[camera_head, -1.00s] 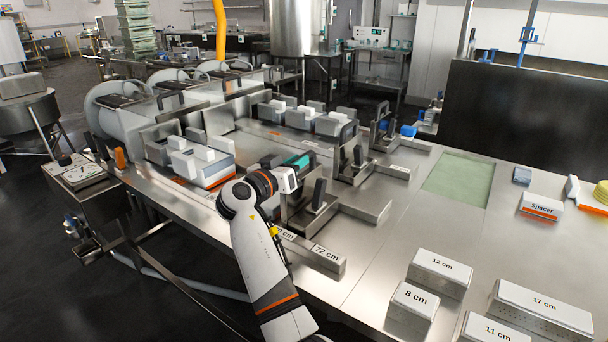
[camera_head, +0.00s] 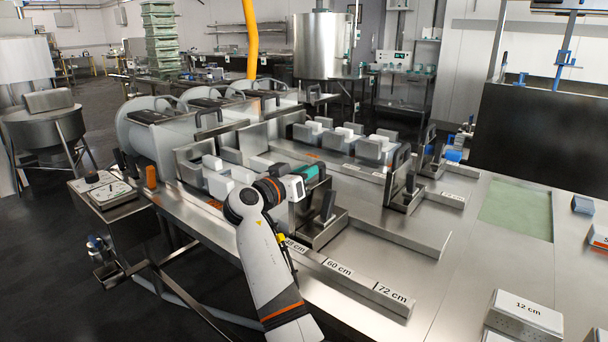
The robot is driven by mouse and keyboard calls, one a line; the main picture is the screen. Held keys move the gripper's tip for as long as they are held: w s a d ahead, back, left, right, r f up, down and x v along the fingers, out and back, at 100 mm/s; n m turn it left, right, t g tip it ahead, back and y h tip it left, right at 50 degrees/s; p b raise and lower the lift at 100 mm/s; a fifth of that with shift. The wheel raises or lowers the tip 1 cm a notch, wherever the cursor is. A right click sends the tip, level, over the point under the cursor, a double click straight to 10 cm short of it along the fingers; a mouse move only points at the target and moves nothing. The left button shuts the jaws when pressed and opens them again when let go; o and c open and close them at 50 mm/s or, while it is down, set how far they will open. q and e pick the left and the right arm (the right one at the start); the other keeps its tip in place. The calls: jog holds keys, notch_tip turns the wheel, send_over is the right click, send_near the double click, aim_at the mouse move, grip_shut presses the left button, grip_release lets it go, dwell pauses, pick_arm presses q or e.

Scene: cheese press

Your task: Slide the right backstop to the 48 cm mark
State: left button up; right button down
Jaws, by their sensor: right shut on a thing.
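My right gripper (camera_head: 308,187) is at the right backstop (camera_head: 326,230), a metal block with a dark upright part, on the near side of the steel table. It is shut on the backstop's handle; the fingers and grip are largely hidden behind my white wrist. A teal part (camera_head: 313,172) shows just beyond the wrist. The scale strip along the near edge has labels 48 cm (camera_head: 297,246), 60 cm (camera_head: 339,268) and 72 cm (camera_head: 391,293). The backstop stands beside the 48 to 60 cm stretch; its exact mark cannot be read. My left gripper is not in view.
Another backstop with a black handle (camera_head: 402,166) stands behind, with a long metal bar (camera_head: 405,233) in front. White-topped blocks (camera_head: 222,176) lie in the press lane at left. A 12 cm block (camera_head: 526,312) stands at lower right. The table between is clear.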

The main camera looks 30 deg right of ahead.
dwell(0.3)
jog(key=c, duration=1.4)
grip_release()
jog(key=shift+s+d, duration=0.1)
jog(key=shift+o, duration=0.2)
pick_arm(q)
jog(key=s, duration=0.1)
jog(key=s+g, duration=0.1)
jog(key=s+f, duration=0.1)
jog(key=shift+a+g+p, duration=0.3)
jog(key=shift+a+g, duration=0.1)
pick_arm(e)
jog(key=v, duration=1.2)
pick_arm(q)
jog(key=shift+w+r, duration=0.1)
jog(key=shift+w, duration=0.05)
